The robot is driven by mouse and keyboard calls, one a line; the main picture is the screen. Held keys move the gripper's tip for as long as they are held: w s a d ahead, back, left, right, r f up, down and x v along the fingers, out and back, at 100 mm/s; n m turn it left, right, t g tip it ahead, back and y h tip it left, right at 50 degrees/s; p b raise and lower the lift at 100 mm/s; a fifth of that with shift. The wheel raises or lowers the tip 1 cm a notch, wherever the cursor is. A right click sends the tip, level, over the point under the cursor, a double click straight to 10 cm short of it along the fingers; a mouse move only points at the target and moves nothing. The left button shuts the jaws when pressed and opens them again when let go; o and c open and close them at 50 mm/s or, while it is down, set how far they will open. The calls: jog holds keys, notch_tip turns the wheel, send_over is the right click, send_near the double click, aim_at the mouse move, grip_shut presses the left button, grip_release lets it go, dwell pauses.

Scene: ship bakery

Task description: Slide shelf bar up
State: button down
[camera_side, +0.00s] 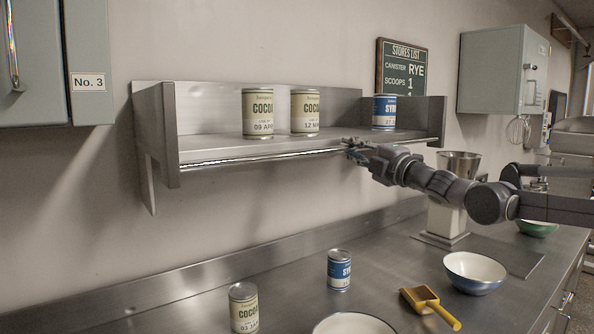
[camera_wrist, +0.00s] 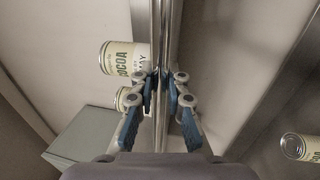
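The shelf bar (camera_side: 262,157) is a thin shiny rod along the front of the steel shelf (camera_side: 215,147). It sits low, near the level of the shelf board, in front of the cans. My gripper (camera_side: 350,147) is at the bar's right part. In the wrist view the bar (camera_wrist: 166,35) runs between the blue-padded fingers of my gripper (camera_wrist: 161,82). The fingers are close together, one on each side of the bar, and appear shut on it. The exact contact is small and partly hidden.
Two cocoa cans (camera_side: 257,113) (camera_side: 305,112) and a blue syrup can (camera_side: 384,112) stand on the shelf. Below, the counter holds a cocoa can (camera_side: 243,308), a syrup can (camera_side: 339,270), bowls (camera_side: 474,273), a yellow scoop (camera_side: 430,305) and a scale (camera_side: 446,220). The wall above the cocoa cans is clear.

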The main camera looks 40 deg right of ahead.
jog(key=shift+r, duration=0.1)
notch_tip(320, 180, up, 8)
jog(key=shift+r, duration=0.1)
dwell(0.3)
jog(key=c, duration=1.3)
grip_release()
jog(key=shift+c, duration=0.2)
jog(key=shift+s, duration=0.1)
jog(key=s+f, duration=0.2)
jog(key=s, duration=0.9)
jog(key=shift+s+f, duration=0.2)
jog(key=shift+s, duration=0.15)
